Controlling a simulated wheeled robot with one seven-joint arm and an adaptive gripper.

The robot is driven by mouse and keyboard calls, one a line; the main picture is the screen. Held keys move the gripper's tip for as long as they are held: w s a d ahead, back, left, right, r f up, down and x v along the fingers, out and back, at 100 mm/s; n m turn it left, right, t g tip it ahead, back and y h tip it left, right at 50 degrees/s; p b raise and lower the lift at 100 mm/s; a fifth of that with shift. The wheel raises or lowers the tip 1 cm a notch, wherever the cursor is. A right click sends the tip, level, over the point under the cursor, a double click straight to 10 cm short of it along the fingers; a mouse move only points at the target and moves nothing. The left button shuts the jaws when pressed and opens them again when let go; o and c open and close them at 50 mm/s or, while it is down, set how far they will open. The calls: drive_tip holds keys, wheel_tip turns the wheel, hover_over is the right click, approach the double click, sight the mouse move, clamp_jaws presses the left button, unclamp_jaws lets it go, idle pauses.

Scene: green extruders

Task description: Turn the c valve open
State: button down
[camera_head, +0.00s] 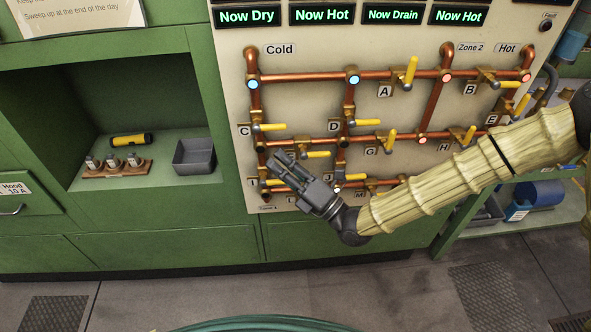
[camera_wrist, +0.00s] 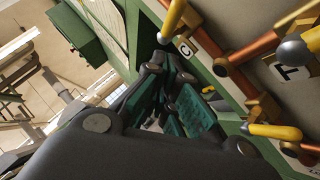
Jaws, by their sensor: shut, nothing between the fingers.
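The C valve's yellow handle (camera_head: 272,127) sits at the upper left of the pipe panel, beside the label C. It lies level and points right, across its upright copper pipe. In the wrist view, the yellow handle (camera_wrist: 173,16) beside the C label shows at the top, partly cut off by the frame. My gripper (camera_head: 278,160) is below the C valve in the head view, over the lower left pipes, and apart from the handle. Its fingers are shut and empty. In the wrist view, the green-padded fingers (camera_wrist: 172,85) point up towards the panel's edge.
Other yellow handles crowd the panel, including D (camera_head: 362,122) to the right and one (camera_head: 315,154) just right of my fingers. My arm covers the lower right pipes. A recess at left holds a yellow flashlight (camera_head: 128,140) and a grey bin (camera_head: 194,157).

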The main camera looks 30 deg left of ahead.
sight(271, 128)
drive_tip(key=shift+w+a+r+p, duration=0.4)
drive_tip(key=shift+w+a+r, duration=0.15)
drive_tip(key=shift+w, duration=0.2)
drive_tip(key=shift+w+a+r+p, duration=0.4)
drive_tip(key=shift+w+r, duration=0.2)
drive_tip(key=shift+w, duration=0.1)
drive_tip(key=shift+d+r+n+g+h+b, duration=0.2)
drive_tip(key=shift+r+n+g+h+b, duration=0.15)
drive_tip(key=shift+n+g+h+b, duration=0.25)
